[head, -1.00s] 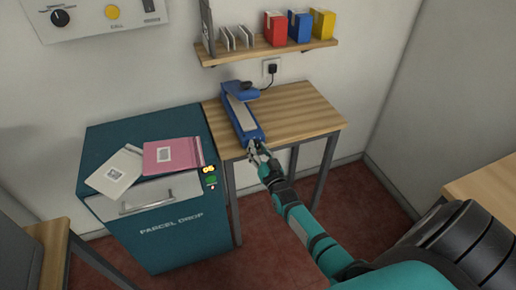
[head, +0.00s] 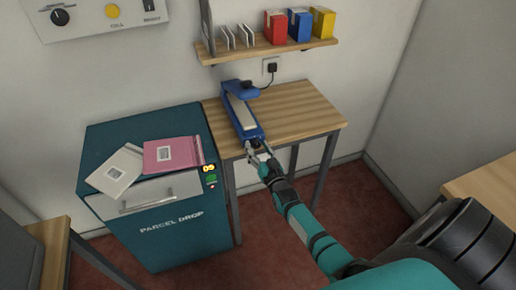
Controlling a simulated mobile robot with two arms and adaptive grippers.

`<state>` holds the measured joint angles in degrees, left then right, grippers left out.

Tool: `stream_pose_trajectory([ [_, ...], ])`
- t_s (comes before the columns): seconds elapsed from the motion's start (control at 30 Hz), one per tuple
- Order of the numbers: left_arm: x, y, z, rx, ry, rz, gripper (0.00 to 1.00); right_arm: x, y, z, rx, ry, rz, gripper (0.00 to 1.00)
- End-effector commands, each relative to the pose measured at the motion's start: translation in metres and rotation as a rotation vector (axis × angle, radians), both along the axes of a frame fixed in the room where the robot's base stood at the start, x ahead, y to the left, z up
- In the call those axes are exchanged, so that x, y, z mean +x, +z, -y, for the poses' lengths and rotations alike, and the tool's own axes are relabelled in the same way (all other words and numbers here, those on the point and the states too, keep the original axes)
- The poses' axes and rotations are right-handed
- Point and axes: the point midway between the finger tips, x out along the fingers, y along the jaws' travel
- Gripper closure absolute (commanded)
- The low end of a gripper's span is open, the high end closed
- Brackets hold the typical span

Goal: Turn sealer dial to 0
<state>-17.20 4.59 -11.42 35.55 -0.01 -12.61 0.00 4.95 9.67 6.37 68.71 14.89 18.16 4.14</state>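The blue sealer (head: 241,112) with a pale top strip lies on the small wooden table. Its small dark dial (head: 255,143) is at the near end, and its setting is too small to read. My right gripper (head: 259,151) is at that near end, just in front of the dial. Its two fingers look spread apart with nothing held between them. Whether a fingertip touches the dial cannot be told. My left gripper is not in view.
The wooden table (head: 300,114) is clear to the right of the sealer. A teal parcel drop box (head: 170,235) stands to the left, with a white parcel (head: 112,176) and a pink parcel (head: 180,151) on top. A wall shelf (head: 268,49) holds coloured boxes.

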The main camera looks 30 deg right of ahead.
Motion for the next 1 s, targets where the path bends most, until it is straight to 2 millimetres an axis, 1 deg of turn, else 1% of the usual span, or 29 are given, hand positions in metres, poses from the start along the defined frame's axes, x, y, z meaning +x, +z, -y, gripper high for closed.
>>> stream_pose_trajectory([
  [0.23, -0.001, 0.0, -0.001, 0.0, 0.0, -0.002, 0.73, 0.0, 0.001, 0.0, 0.0, 0.0, 0.003, 0.47],
  [0.37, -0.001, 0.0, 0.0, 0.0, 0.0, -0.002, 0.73, -0.009, 0.0, -0.001, 0.002, 0.0, 0.002, 0.47],
  [0.47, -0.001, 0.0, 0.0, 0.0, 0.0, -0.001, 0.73, -0.025, -0.001, -0.005, 0.001, -0.001, 0.001, 0.47],
  [0.7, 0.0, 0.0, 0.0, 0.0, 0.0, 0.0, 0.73, -0.076, -0.004, -0.015, 0.0, -0.001, 0.0, 0.47],
  [0.8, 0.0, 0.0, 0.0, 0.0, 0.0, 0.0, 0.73, -0.094, -0.005, -0.019, 0.001, -0.001, 0.001, 0.47],
  [0.9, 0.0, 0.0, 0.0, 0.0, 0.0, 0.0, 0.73, -0.107, -0.006, -0.021, 0.001, -0.001, 0.001, 0.47],
  [1.0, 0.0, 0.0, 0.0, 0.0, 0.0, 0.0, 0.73, -0.114, -0.006, -0.023, 0.001, 0.0, 0.001, 0.47],
])
